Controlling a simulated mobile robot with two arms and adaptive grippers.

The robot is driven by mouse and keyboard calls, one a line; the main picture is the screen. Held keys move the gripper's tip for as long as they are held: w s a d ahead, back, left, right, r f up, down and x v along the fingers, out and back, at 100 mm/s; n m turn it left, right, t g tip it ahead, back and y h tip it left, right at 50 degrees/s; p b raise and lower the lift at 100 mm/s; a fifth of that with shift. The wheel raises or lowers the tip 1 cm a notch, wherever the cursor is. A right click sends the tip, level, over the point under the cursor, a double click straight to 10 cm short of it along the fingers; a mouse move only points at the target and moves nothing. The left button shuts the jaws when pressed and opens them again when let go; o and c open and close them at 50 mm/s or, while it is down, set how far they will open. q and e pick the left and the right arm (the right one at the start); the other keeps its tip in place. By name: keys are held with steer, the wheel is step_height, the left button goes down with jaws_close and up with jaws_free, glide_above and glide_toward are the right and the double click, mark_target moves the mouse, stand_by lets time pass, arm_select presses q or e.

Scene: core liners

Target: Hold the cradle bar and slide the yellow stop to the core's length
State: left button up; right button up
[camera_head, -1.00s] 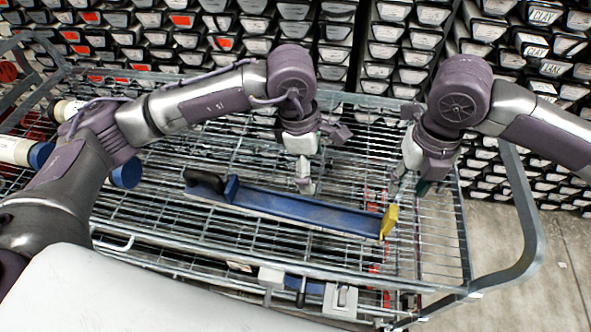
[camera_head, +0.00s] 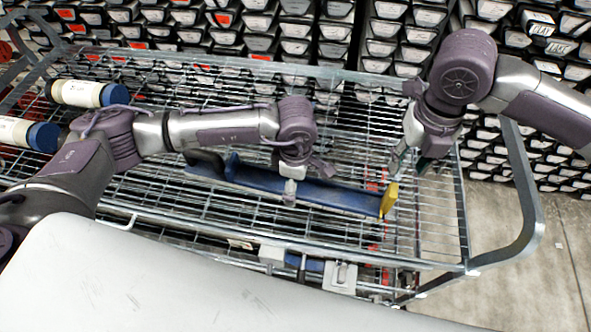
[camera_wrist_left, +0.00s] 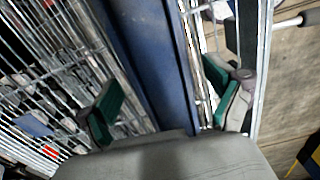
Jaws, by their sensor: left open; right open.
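The blue cradle bar (camera_head: 340,197) lies on the wire cart's deck, slanting down to the right, with a dark block (camera_head: 205,163) at its left end. The yellow stop (camera_head: 389,199) stands at its right end. My left gripper (camera_head: 291,190) is over the bar's middle, hiding part of it. In the left wrist view the bar (camera_wrist_left: 158,65) runs between the spread green-padded fingers (camera_wrist_left: 164,100), with no contact visible. My right gripper (camera_head: 409,163) is open, just above and right of the yellow stop, apparently apart from it.
Two white tubes with blue caps (camera_head: 88,93) (camera_head: 20,132) lie at the cart's left. The wire cart (camera_head: 440,215) has raised rails around it. Racks of labelled core boxes (camera_head: 400,30) fill the back. Clamp-like fittings (camera_head: 341,275) sit at the front rail.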

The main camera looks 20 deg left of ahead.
arm_select(q)
steer(key=shift+f, duration=0.55)
jaws_close()
stand_by(1.0)
